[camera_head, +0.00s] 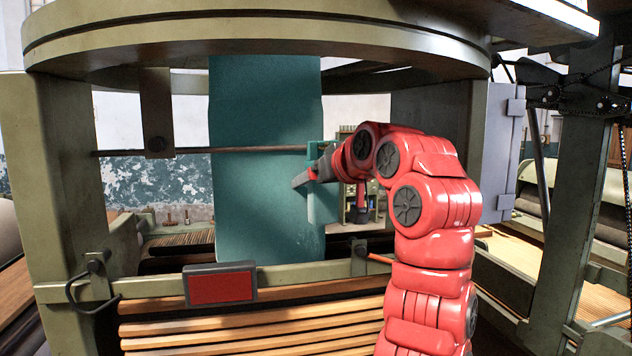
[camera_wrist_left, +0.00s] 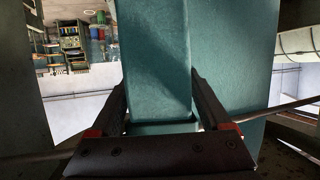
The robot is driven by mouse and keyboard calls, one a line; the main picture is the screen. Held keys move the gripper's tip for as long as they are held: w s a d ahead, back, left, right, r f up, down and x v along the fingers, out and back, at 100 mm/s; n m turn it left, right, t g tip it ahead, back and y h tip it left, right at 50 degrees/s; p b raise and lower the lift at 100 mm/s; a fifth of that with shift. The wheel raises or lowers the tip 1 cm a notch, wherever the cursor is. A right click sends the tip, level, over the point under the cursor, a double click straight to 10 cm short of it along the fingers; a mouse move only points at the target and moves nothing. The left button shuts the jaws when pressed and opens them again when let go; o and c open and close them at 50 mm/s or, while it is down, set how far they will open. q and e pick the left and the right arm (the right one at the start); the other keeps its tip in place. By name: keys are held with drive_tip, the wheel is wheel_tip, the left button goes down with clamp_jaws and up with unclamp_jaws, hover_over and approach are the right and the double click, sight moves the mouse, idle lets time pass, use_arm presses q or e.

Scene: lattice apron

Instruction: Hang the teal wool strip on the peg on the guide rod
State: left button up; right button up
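A narrow teal strip (camera_head: 322,205) hangs at the right edge of a wide teal sheet (camera_head: 262,110) in the head view. My left gripper (camera_head: 308,178) is at the strip, with its fingers pointing left. In the left wrist view the strip (camera_wrist_left: 156,60) lies between the two fingers, which appear to press its edges; the sheet (camera_wrist_left: 235,60) is behind. The dark guide rod (camera_head: 180,151) runs level behind the gripper area and also shows in the wrist view (camera_wrist_left: 290,106). I cannot make out the peg. My right gripper is not in view.
A round olive frame ring (camera_head: 250,30) spans overhead, with thick posts (camera_head: 60,180) at the sides. Below are a red-faced box (camera_head: 220,286) and wooden slats (camera_head: 250,330). A bracket (camera_head: 155,110) meets the rod at left.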

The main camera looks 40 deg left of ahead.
use_arm(q)
drive_tip(key=shift+o, duration=1)
drive_tip(key=v, duration=0.3)
drive_tip(key=shift+d+b, duration=0.1)
drive_tip(key=shift+b, duration=0.25)
drive_tip(key=p+v, duration=0.4)
drive_tip(key=v, duration=1)
drive_tip(key=shift+s, duration=0.2)
drive_tip(key=shift+d, duration=0.1)
